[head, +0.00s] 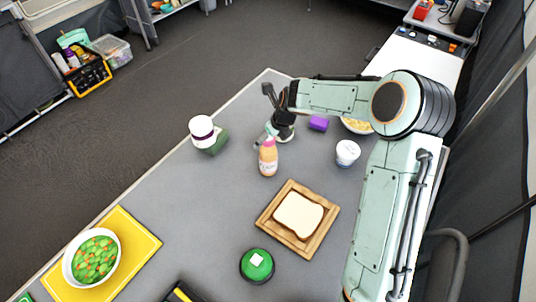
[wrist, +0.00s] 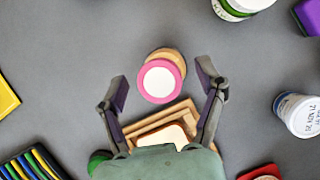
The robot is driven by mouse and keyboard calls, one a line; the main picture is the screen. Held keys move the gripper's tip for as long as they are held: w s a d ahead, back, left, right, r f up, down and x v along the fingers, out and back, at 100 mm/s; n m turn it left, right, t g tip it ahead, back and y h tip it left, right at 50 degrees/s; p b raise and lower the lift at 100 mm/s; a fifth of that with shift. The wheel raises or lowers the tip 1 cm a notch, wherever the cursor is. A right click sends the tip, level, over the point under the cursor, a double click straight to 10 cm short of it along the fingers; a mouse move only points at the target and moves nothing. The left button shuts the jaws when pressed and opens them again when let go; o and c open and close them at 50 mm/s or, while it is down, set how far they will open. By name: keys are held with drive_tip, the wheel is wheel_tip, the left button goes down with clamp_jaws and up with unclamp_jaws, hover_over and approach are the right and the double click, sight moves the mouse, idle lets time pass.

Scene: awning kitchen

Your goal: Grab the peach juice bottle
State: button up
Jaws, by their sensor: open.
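The peach juice bottle (head: 268,162) stands upright on the grey table, with a peach-orange body and pale label. In the wrist view its round top (wrist: 161,80) shows as a white disc with a pink ring, ahead of and between the two fingers. My gripper (head: 272,112) is open and empty, above the table and just beyond the bottle in the head view. In the wrist view the gripper (wrist: 166,84) has its fingers spread on either side of the bottle top. No contact shows, and the height gap is hard to judge.
A wooden board (head: 265,224) with bread lies near the bottle. A white cup (head: 347,153), purple block (head: 318,124) and white-lidded jar (head: 202,126) stand around it. A green round object (head: 257,272) and yellow mat (head: 145,238) with a bowl are nearer.

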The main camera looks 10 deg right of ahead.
drive_tip(key=shift+w+f, duration=0.1)
drive_tip(key=shift+f, duration=0.1)
clamp_jaws()
drive_tip(key=shift+r, duration=0.1)
